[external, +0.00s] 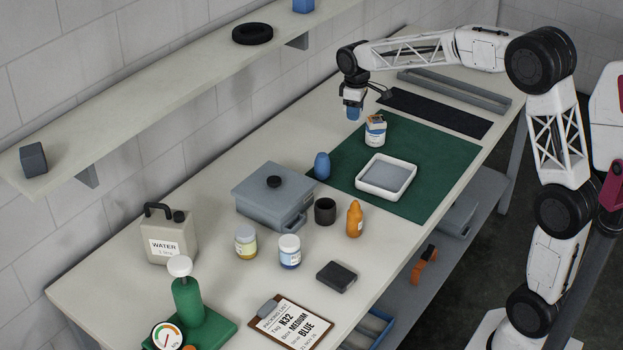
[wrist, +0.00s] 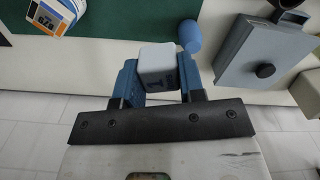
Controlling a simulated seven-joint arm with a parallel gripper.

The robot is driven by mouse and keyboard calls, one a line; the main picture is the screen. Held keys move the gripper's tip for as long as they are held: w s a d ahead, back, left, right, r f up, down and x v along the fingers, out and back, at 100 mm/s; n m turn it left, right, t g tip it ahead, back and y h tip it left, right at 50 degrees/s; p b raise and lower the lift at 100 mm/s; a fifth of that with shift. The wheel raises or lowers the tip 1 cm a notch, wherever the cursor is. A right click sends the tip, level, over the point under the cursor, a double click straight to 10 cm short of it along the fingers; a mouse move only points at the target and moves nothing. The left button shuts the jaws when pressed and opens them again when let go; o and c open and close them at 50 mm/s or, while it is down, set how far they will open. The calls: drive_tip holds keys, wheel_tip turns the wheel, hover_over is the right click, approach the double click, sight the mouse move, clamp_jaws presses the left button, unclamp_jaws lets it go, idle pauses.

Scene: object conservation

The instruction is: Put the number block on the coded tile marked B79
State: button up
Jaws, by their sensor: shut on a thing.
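My gripper (external: 354,110) is raised above the back part of the green mat. In the wrist view my gripper (wrist: 160,78) is shut on a pale grey block (wrist: 157,58) with a dark mark on it, held between its blue fingers. The mark is too small to read. In the external view I cannot make out the block apart from the blue fingers.
The green mat (external: 430,160) also holds a white tray (external: 369,188). A blue rounded object (external: 322,166) stands at its left edge. A grey lidded box (external: 262,207), several jars and a packing-list clipboard (external: 290,325) are nearer. A dark strip (external: 436,112) lies beyond.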

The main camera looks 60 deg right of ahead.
drive_tip(key=s+d+m, duration=0.3)
drive_tip(key=s+d, duration=0.8)
drive_tip(key=d, duration=0.1)
drive_tip(key=shift+s+f, duration=0.15)
drive_tip(key=shift+f, duration=1.35)
drive_tip(key=shift+s+f, duration=0.1)
drive_tip(key=shift+f, duration=1.35)
drive_tip(key=shift+w+d, duration=0.1)
hover_over(376, 119)
drive_tip(key=shift+s+a+f, duration=0.25)
drive_tip(key=shift+s+f, duration=0.2)
drive_tip(key=shift+f, duration=0.25)
drive_tip(key=shift+w+d, duration=0.15)
drive_tip(key=shift+w, duration=0.1)
drive_tip(key=shift+w+f, duration=0.15)
drive_tip(key=shift+f, duration=1.6)
drive_tip(key=shift+f, duration=0.15)
